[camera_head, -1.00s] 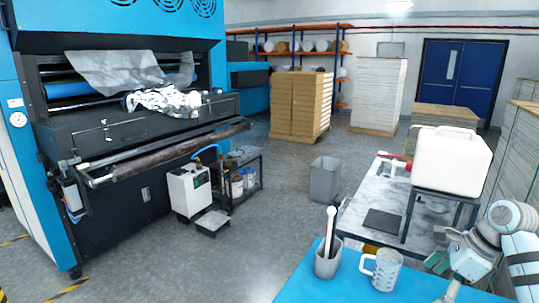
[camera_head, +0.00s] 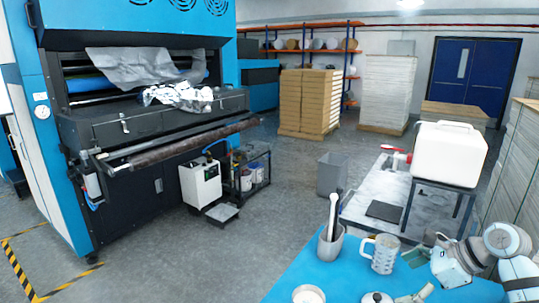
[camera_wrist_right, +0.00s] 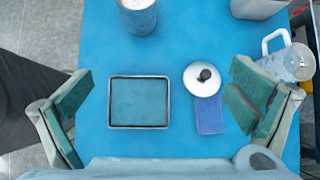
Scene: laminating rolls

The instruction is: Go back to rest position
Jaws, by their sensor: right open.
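My right gripper (camera_head: 422,275) is at the lower right of the head view, over the blue table (camera_head: 318,265). In the right wrist view its two green-padded fingers stand wide apart (camera_wrist_right: 162,85). No object is held between them. Below it lie a dark-rimmed tray (camera_wrist_right: 139,103), a white lid with a black knob (camera_wrist_right: 202,79) and a blue block (camera_wrist_right: 209,115). My left gripper is not in view.
A grey cup (camera_head: 330,247) holding a white-handled tool and a grey mug (camera_head: 381,254) stand on the table near my right gripper. A white container (camera_head: 450,152) sits on a stand behind. Grey floor (camera_head: 270,215) is open in the middle.

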